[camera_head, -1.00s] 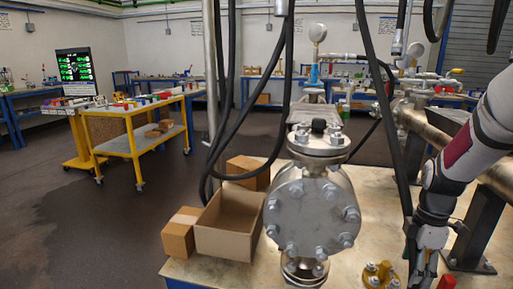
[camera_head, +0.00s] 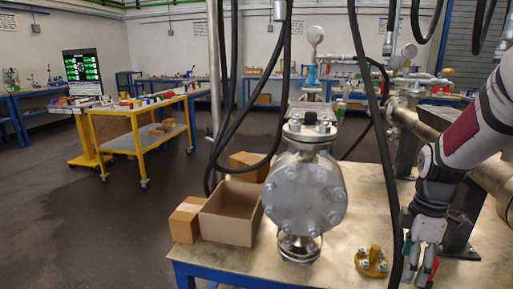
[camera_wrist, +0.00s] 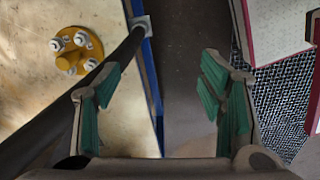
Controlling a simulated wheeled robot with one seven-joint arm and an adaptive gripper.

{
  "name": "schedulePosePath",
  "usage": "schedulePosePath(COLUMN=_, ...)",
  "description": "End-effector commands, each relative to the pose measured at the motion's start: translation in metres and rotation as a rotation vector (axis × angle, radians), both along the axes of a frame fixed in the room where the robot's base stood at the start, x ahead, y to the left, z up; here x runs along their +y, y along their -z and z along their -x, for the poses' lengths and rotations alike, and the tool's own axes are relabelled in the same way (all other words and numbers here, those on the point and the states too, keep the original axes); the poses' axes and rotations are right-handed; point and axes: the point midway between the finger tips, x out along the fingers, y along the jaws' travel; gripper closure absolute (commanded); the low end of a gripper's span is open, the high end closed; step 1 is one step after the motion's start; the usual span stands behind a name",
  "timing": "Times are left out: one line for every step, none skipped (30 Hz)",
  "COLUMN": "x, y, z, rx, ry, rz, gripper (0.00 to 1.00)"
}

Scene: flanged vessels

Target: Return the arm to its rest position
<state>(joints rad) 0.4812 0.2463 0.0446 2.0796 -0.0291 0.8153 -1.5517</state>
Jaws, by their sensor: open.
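My gripper (camera_head: 420,264) is at the lower right of the head view, pointing down near the front right edge of the table. In the wrist view my gripper (camera_wrist: 165,95) shows two green-padded fingers spread wide with nothing between them. Below the gap lie the blue table edge and dark floor. A black hose (camera_wrist: 100,80) runs diagonally close by the left finger; I cannot tell if they touch. In the head view this hose (camera_head: 384,150) hangs just left of my gripper. My arm reaches in from the right edge.
A flanged vessel (camera_head: 304,190) stands on the table (camera_head: 345,225), with an open cardboard box (camera_head: 228,228) to its left. A yellow flange (camera_head: 372,262) with bolts sits near the table's front edge, and in the wrist view (camera_wrist: 76,50). Steel pipework (camera_head: 410,120) stands behind my arm.

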Motion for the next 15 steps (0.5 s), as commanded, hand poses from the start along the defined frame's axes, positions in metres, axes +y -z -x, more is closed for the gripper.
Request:
schedulePosePath(x=0.007, y=-0.009, z=0.004, rx=-0.004, ry=0.023, rz=0.003, gripper=0.37)
schedulePosePath(x=0.011, y=-0.013, z=0.007, rx=-0.004, ry=0.04, rz=0.004, gripper=0.37)
schedulePosePath(x=0.017, y=-0.019, z=0.01, rx=-0.007, ry=0.064, rz=0.006, gripper=0.37)
schedulePosePath(x=0.022, y=-0.024, z=0.013, rx=-0.008, ry=0.084, rz=0.007, gripper=0.37)
schedulePosePath(x=0.027, y=-0.029, z=0.017, rx=-0.008, ry=0.105, rz=0.008, gripper=0.37)
schedulePosePath(x=0.034, y=-0.036, z=0.022, rx=-0.011, ry=0.136, rz=0.01, gripper=0.37)
schedulePosePath(x=0.04, y=-0.042, z=0.027, rx=-0.013, ry=0.162, rz=0.011, gripper=0.37)
schedulePosePath(x=0.046, y=-0.047, z=0.032, rx=-0.014, ry=0.19, rz=0.012, gripper=0.37)
schedulePosePath(x=0.055, y=-0.056, z=0.04, rx=-0.019, ry=0.231, rz=0.014, gripper=0.37)
schedulePosePath(x=0.063, y=-0.063, z=0.047, rx=-0.021, ry=0.265, rz=0.015, gripper=0.37)
schedulePosePath(x=0.071, y=-0.07, z=0.055, rx=-0.025, ry=0.301, rz=0.016, gripper=0.37)
schedulePosePath(x=0.081, y=-0.078, z=0.066, rx=-0.028, ry=0.351, rz=0.016, gripper=0.37)
schedulePosePath(x=0.088, y=-0.083, z=0.075, rx=-0.031, ry=0.389, rz=0.016, gripper=0.37)
schedulePosePath(x=0.095, y=-0.088, z=0.083, rx=-0.034, ry=0.427, rz=0.016, gripper=0.37)
schedulePosePath(x=0.104, y=-0.095, z=0.095, rx=-0.037, ry=0.477, rz=0.015, gripper=0.37)
